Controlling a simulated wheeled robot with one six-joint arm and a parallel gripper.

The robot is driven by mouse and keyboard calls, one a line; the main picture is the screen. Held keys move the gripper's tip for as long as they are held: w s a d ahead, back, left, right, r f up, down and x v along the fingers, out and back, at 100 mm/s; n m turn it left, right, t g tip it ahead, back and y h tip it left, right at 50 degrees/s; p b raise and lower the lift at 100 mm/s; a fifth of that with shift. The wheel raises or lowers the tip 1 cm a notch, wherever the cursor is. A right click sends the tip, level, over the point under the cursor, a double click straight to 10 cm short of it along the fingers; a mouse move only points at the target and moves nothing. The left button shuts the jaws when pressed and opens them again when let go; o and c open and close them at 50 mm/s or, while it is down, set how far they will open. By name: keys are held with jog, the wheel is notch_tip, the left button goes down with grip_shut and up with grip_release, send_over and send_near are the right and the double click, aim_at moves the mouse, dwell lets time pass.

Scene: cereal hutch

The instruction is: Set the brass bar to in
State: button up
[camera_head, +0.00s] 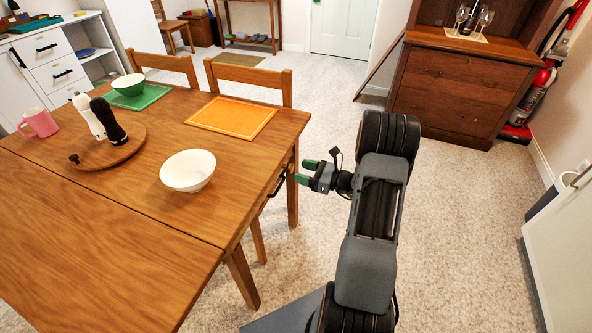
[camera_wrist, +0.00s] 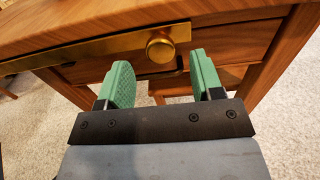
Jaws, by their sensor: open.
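The brass bar (camera_wrist: 100,48) shows in the wrist view as a flat strip along the table's side, just under the top. It runs from the left edge across part of a wooden drawer front (camera_wrist: 228,42). A round brass knob (camera_wrist: 160,48) stands out near its right end. My gripper (camera_wrist: 160,75) is open and empty. Its two green fingers point at the table side, one on each side of the knob in the picture, apparently short of it. In the head view my gripper (camera_head: 306,172) is beside the table's right side. The bar is not discernible there.
The wooden table (camera_head: 120,225) carries a white bowl (camera_head: 188,170) near its right edge, an orange board (camera_head: 232,117), and a round tray (camera_head: 105,155) with two mills. A dark handle (camera_head: 277,184) sits on the table's side.

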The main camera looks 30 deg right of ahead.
aim_at(293, 168)
jog(key=shift+x, duration=1.55)
grip_shut()
